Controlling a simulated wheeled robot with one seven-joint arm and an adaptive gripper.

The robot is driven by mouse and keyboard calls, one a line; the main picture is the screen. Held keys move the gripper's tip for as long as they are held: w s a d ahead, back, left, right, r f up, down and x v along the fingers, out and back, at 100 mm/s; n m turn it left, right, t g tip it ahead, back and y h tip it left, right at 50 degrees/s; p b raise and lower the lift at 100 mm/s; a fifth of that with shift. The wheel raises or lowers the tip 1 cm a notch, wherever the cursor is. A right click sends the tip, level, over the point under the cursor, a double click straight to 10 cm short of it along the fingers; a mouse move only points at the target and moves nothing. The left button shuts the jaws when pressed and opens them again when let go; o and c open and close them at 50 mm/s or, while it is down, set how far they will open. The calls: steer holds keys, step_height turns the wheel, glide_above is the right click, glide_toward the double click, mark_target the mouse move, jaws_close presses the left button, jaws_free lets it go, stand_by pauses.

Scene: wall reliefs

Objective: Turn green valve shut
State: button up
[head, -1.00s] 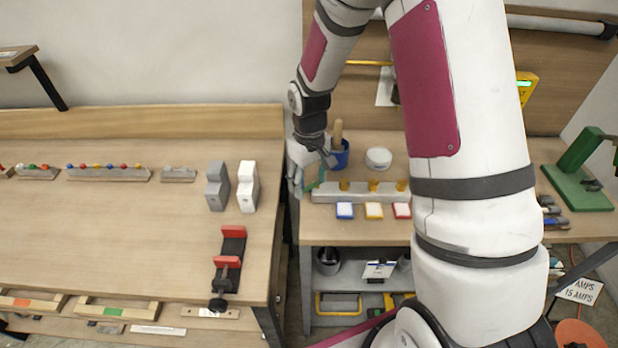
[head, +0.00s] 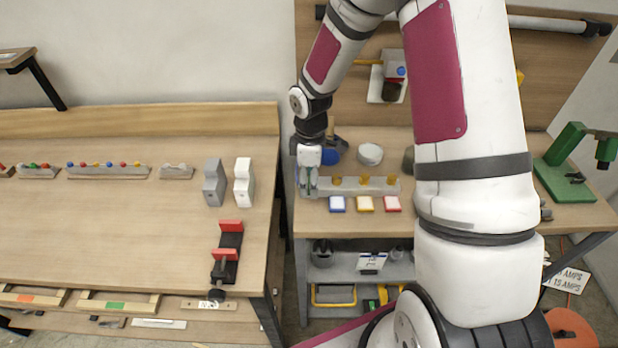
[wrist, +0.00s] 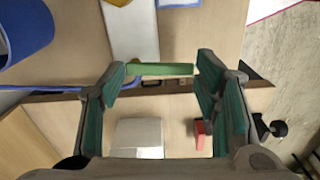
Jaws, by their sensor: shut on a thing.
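The green valve handle (wrist: 160,69) is a flat green bar. In the wrist view it spans the gap between my two fingertips, touching both sides. My gripper (wrist: 160,76) is shut on it, with the fingers wide apart across its length. In the head view my gripper (head: 309,186) points down at the left end of a grey valve block (head: 352,187), and its fingers mostly hide the green handle. The block carries yellow valve handles (head: 337,181) to the right. The block also shows in the wrist view (wrist: 133,35) beyond the green handle.
Blue, yellow and red-edged pads (head: 364,204) lie in front of the block. A blue cup (head: 331,156) and a white round container (head: 370,154) stand behind it. A left bench (head: 130,220) with grey and white blocks is across a narrow gap. A green stand (head: 572,170) is right.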

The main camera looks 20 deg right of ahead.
steer(key=shift+s+d+n, duration=0.1)
steer(key=shift+n, duration=0.4)
steer(key=o, duration=1.2)
steer(key=shift+c, duration=0.2)
step_height(320, 180, up, 12)
